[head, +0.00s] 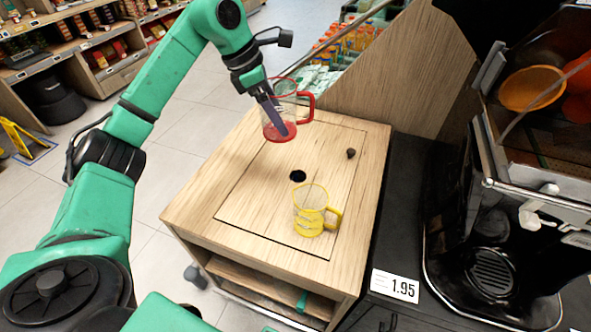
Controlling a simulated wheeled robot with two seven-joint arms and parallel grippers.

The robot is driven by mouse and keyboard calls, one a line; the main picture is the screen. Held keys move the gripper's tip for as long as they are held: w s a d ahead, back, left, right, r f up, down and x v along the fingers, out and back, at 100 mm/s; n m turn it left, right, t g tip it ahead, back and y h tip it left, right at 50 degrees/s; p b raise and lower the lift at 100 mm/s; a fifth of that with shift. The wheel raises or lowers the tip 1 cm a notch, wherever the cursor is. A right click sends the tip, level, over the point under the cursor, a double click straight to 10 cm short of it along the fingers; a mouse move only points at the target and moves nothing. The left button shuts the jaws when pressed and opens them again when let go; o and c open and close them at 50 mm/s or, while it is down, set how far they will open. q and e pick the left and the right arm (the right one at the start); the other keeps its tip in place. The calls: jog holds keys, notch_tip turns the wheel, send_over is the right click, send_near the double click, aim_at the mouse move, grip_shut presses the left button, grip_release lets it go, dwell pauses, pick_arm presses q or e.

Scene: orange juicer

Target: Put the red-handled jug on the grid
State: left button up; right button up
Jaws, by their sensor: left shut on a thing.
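The red-handled jug (280,95) is clear, with a red rim, red base and red handle on its right side. My left gripper (277,117) is shut on it, with its dark fingers at the jug's wall. The jug appears held above the far part of the wooden cabinet top; the exact height is hard to tell. The grid (491,272) is a round slotted drip grate in the black juicer's base at the lower right, with nothing on it. My right gripper is out of view.
A yellow-handled jug (311,212) stands on the wooden cabinet (205,205), near a dark hole (298,176) and a small dark knob (351,153). The juicer (540,215) has a metal tap above the grid. A slanted wooden panel rises behind.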

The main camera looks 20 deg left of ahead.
pick_arm(q)
notch_tip(320, 180, down, 20)
jog(key=shift+a+r+b, duration=0.15)
jog(key=shift+r+b, duration=0.1)
jog(key=shift+b, duration=0.15)
jog(key=o, duration=1.1)
